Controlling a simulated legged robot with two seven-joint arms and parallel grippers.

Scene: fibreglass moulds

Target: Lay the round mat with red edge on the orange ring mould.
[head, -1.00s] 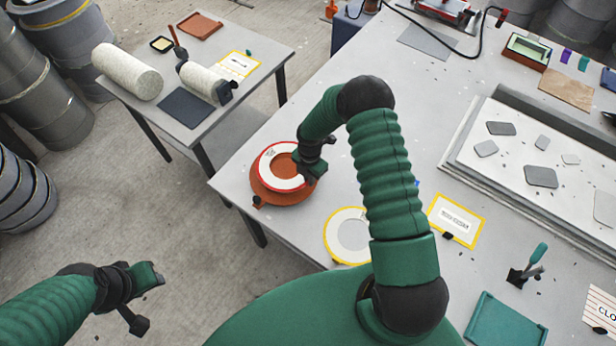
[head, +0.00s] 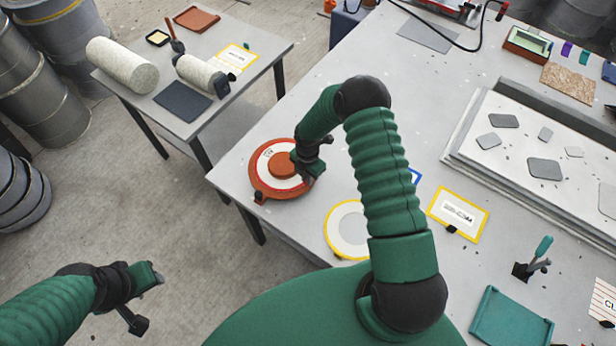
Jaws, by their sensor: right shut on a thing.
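The round mat with red edge (head: 266,159) is a white ring with a red outline. It lies around the raised centre of the orange ring mould (head: 260,190) on the large table, and looks flat on it. The mould's orange hub shows through the mat's hole. My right gripper (head: 307,172) is shut on the mat's right edge, partly hiding it and the mould there. My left gripper (head: 147,299) is open and empty over the floor at the lower left.
A round mat with yellow edge (head: 349,230) lies near the mould, partly behind my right arm. A yellow-framed card (head: 458,215) and a teal tray (head: 509,318) lie further right. A side table (head: 232,41) holds rolls and a dark sheet.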

